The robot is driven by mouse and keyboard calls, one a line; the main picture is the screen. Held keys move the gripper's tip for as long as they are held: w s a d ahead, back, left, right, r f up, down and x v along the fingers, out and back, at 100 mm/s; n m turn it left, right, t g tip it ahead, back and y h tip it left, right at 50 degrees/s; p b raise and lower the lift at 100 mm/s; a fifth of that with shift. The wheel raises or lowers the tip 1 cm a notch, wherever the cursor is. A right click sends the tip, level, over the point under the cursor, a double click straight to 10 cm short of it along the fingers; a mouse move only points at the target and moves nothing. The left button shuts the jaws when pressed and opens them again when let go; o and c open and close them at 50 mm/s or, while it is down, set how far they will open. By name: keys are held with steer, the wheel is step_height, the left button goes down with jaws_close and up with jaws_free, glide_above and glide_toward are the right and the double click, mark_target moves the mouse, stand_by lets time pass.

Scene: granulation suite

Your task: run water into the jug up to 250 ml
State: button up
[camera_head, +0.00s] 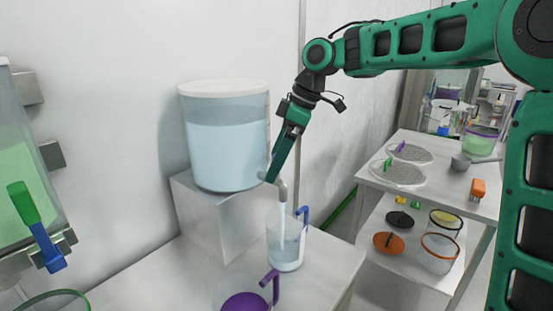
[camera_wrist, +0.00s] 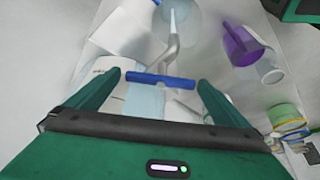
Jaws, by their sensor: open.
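A clear tank of pale blue water (camera_head: 225,150) with a white lid stands on a white block. Its grey curved spout (camera_head: 282,190) points down over a clear jug with a blue handle (camera_head: 287,245). A pale stream runs from the spout into the jug. Some water shows low in the jug; I cannot read its level or marks. My gripper (camera_head: 270,178) is at the tap. In the wrist view, the blue tap lever (camera_wrist: 160,79) lies crosswise between the open fingers; the spout (camera_wrist: 172,50) and part of the jug (camera_wrist: 180,12) show beyond.
A purple jug (camera_head: 245,302) stands at the front of the bench. A green-filled tank (camera_head: 25,165) with a green and blue tap handle is at the left. A shelved table (camera_head: 430,195) at the right holds plates, a scoop, lids and orange- and yellow-rimmed containers.

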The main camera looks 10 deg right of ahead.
steer(key=c, duration=0.9)
steer(key=shift+m, duration=0.4)
steer(key=m+t, duration=0.1)
steer(key=m, duration=0.1)
steer(key=shift+s+m, duration=0.15)
steer(key=shift+m, duration=0.15)
steer(key=shift+m+t+h, duration=0.6)
steer(key=shift+m, duration=0.9)
steer(key=o, duration=0.9)
